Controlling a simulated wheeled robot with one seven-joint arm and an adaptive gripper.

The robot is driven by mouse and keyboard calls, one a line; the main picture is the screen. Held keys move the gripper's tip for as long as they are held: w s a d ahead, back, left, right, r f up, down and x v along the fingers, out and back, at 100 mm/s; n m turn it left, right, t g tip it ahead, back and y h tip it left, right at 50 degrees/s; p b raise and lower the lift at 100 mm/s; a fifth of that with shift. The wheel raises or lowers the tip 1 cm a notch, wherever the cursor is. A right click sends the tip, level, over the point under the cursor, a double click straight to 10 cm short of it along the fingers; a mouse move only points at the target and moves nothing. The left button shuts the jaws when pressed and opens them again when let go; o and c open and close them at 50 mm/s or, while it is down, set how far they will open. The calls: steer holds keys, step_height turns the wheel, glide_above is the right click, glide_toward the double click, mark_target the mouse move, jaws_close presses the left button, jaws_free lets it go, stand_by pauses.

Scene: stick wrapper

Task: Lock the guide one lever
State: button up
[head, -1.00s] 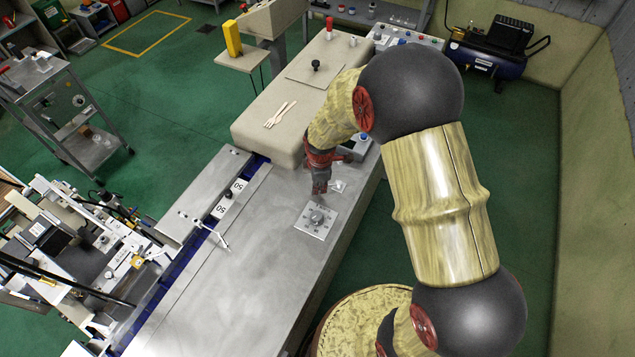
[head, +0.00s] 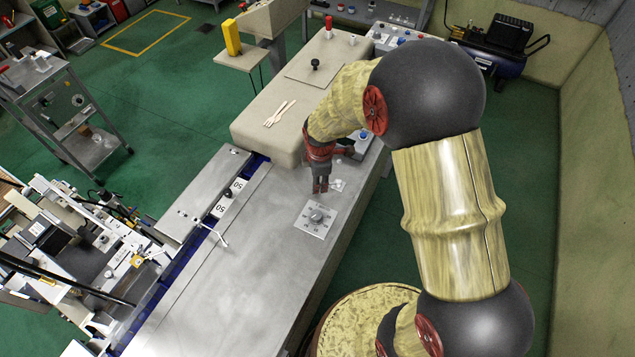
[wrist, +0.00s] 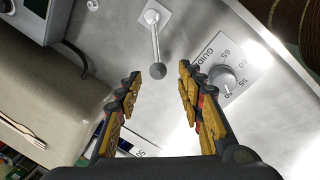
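A short metal lever with a dark ball knob (wrist: 158,71) stands out from a small square plate (wrist: 152,14) in the wrist view. I cannot read a label naming it as guide one. My gripper (wrist: 160,76) is open, with the knob ahead of and between its fingertips, and no contact is visible. In the head view my gripper (head: 320,188) points down over the steel table beside the small plate (head: 338,185), and the lever there is too small to make out. A dial (wrist: 223,80) on a plate marked GUIDE lies right of the lever.
The dial plate (head: 316,217) sits in front of my gripper on the steel table (head: 240,285). A thin bent handle (head: 222,240) and number plates (head: 225,198) are along the rail to the left. A beige block (head: 290,105) with a wooden fork stands behind.

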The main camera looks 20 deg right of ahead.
step_height(320, 180, up, 9)
steer(key=s, duration=0.1)
steer(key=shift+s+a+f, duration=0.15)
steer(key=shift+s, duration=0.05)
stand_by(0.5)
steer(key=s+r+m+t+b, duration=0.2)
steer(key=s+r+m+b, duration=0.2)
steer(key=s, duration=0.7)
steer(key=s+r+m+t+b, duration=0.1)
steer(key=s+r+m+b, duration=0.4)
steer(key=s+m+b, duration=0.3)
steer(key=shift+s+d+m+t+b, duration=0.4)
steer(key=shift+s+m, duration=1.15)
steer(key=shift+m, duration=0.65)
